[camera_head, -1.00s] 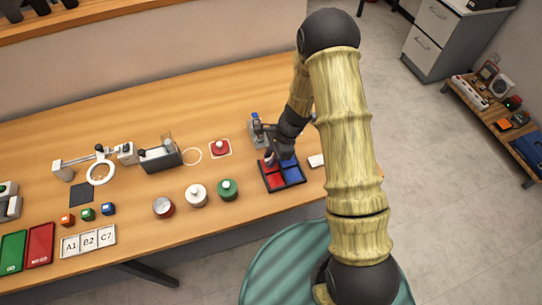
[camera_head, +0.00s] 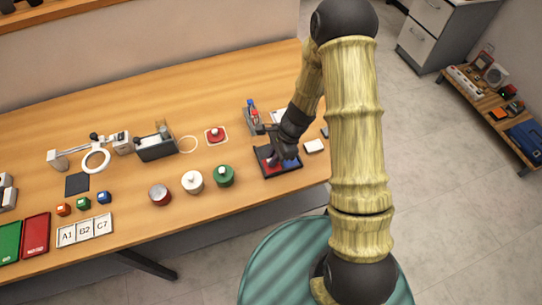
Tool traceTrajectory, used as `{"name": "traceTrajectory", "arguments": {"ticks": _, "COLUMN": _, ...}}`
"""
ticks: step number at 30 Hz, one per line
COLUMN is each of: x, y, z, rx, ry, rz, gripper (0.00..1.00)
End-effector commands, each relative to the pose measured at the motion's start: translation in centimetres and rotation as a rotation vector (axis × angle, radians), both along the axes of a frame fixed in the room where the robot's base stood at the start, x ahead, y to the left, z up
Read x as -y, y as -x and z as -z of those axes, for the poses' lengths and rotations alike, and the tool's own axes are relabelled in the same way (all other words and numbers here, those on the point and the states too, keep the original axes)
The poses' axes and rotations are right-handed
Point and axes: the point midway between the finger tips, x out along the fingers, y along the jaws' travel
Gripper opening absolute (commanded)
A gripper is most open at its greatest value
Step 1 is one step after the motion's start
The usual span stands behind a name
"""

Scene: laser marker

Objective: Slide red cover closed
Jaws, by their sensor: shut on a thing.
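A flat dark-framed box with a red panel (camera_head: 273,171) on its left and a blue panel (camera_head: 291,164) on its right lies near the right end of the table. My gripper (camera_head: 272,158) points down at this box, over the back of the red panel. It is shut on a small part there, which is too small and too covered to make out. My black wrist hides the back of the box. I cannot tell how far the red panel reaches under my fingers.
A small device with red and blue parts (camera_head: 252,116) stands just behind the box. A green-based knob (camera_head: 224,176) stands to the left, and a red button (camera_head: 215,134) behind left. Bare table (camera_head: 230,200) lies in front.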

Motion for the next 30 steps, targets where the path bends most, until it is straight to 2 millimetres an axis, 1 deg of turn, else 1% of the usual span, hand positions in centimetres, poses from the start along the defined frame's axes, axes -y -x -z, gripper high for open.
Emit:
{"name": "traceTrajectory", "arguments": {"ticks": 1, "x": -0.1, "y": 0.7, "z": 0.2, "rx": -0.020, "ry": -0.006, "rz": -0.004, "gripper": 0.00}}
{"name": "traceTrajectory", "arguments": {"ticks": 2, "x": -0.1, "y": 0.8, "z": 0.2, "rx": -0.020, "ry": -0.006, "rz": -0.004, "gripper": 0.00}}
{"name": "traceTrajectory", "arguments": {"ticks": 3, "x": 0.0, "y": 0.8, "z": 0.2, "rx": -0.022, "ry": -0.006, "rz": -0.004, "gripper": 0.19}}
{"name": "traceTrajectory", "arguments": {"ticks": 5, "x": -0.1, "y": 0.7, "z": 0.2, "rx": -0.020, "ry": -0.006, "rz": -0.004, "gripper": 0.31}}
{"name": "traceTrajectory", "arguments": {"ticks": 6, "x": -0.1, "y": 0.7, "z": 0.2, "rx": -0.019, "ry": -0.006, "rz": -0.004, "gripper": 0.34}}
{"name": "traceTrajectory", "arguments": {"ticks": 14, "x": -0.1, "y": 0.5, "z": 0.1, "rx": -0.013, "ry": -0.005, "rz": -0.004, "gripper": 0.34}}
{"name": "traceTrajectory", "arguments": {"ticks": 19, "x": 0.1, "y": 0.3, "z": -0.8, "rx": -0.010, "ry": -0.004, "rz": -0.007, "gripper": 0.34}}
{"name": "traceTrajectory", "arguments": {"ticks": 23, "x": 0.7, "y": 0.1, "z": -2.5, "rx": -0.008, "ry": -0.003, "rz": -0.008, "gripper": 0.34}}
{"name": "traceTrajectory", "arguments": {"ticks": 30, "x": 2.5, "y": -0.5, "z": -6.9, "rx": -0.008, "ry": -0.004, "rz": -0.006, "gripper": 0.34}}
